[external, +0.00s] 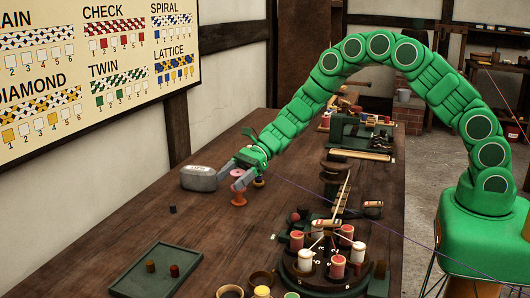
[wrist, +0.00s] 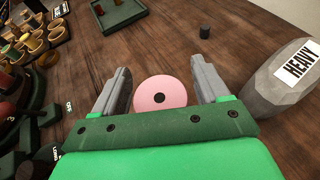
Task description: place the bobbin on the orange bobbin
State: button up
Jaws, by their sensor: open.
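A pink bobbin (external: 238,174) stands upright, apparently stacked on the orange bobbin (external: 239,199) on the wooden table. My gripper (external: 239,169) is open around the pink bobbin, coming from above and behind. In the wrist view the bobbin's round pink top (wrist: 160,94), with a small centre hole, lies between the two grey fingers, with a narrow gap at the right finger. The orange bobbin is hidden beneath it in the wrist view. I cannot tell whether the left finger touches the pink bobbin.
A grey weight marked HEAVY (wrist: 282,82) sits close to my gripper, also in the external view (external: 199,178). A small dark cylinder (external: 173,209) and a green tray (external: 156,270) with two small pegs are nearer the camera. A braiding stand (external: 318,270) with several bobbins stands to the right.

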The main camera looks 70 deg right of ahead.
jog(key=shift+r, duration=0.1)
jog(key=shift+s+d+r, duration=0.1)
jog(key=shift+d+r, duration=0.05)
jog(key=shift+d, duration=0.1)
jog(key=v, duration=1.1)
jog(key=s+a+r+n+g+h, duration=0.1)
jog(key=s+a+r+n+g, duration=0.45)
jog(key=s, duration=0.65)
jog(key=s+a+r+n+g+h, duration=0.2)
jog(key=s+a+r+n, duration=0.3)
jog(key=s+r+n, duration=0.45)
jog(key=s+d+n+h, duration=0.2)
jog(key=s+d+h, duration=0.1)
jog(key=s, duration=0.6)
jog(key=s+d+n+h, duration=0.3)
jog(key=s+d, duration=0.2)
jog(key=s, duration=0.5)
jog(key=s+d+n+h, duration=0.3)
jog(key=s+d, duration=0.1)
jog(key=s, duration=0.6)
jog(key=shift+d+r, duration=0.35)
